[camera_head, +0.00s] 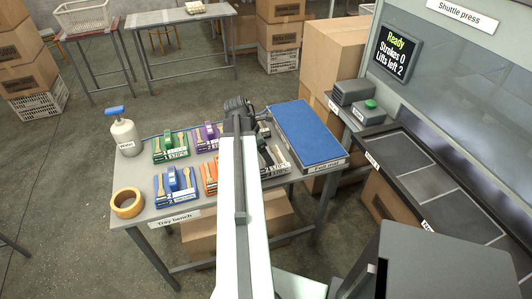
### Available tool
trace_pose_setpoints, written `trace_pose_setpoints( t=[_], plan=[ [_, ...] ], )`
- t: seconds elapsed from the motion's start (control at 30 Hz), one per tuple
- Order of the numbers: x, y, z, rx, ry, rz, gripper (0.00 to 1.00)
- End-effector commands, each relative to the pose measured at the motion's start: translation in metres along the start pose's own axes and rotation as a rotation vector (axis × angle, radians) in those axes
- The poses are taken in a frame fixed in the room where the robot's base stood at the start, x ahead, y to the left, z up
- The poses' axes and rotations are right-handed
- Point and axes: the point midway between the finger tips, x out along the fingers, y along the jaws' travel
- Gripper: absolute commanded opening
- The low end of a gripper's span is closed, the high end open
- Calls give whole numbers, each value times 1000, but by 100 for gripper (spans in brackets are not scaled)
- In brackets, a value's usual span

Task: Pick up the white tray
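Small coloured trays with wooden spoons stand on the tray bench (150,205). A tray that looks pale or white (276,158) is just right of my arm, and my arm hides its left part. Its colour is hard to make out. My gripper (238,108) is dark and is seen from behind over the back edge of the bench. Its fingers are hidden, so I cannot tell whether it is open or holds anything.
Green (170,148), purple (207,138), blue (175,186) and orange (209,177) trays stand left of my arm. A blue-topped block (306,132) fills the bench's right side. A tape roll (127,203) and a bottle (124,135) are at left. The shuttle press (455,90) stands at right.

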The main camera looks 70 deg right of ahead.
Motion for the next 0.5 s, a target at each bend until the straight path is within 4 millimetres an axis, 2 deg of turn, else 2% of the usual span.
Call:
trace_pose_setpoints(
  t=[0.33, 0.5],
  plan=[
    [-69, 0, 29, 0, 0, 0, 29],
    [-88, 0, 37, 1, 0, 0, 29]
  ],
)
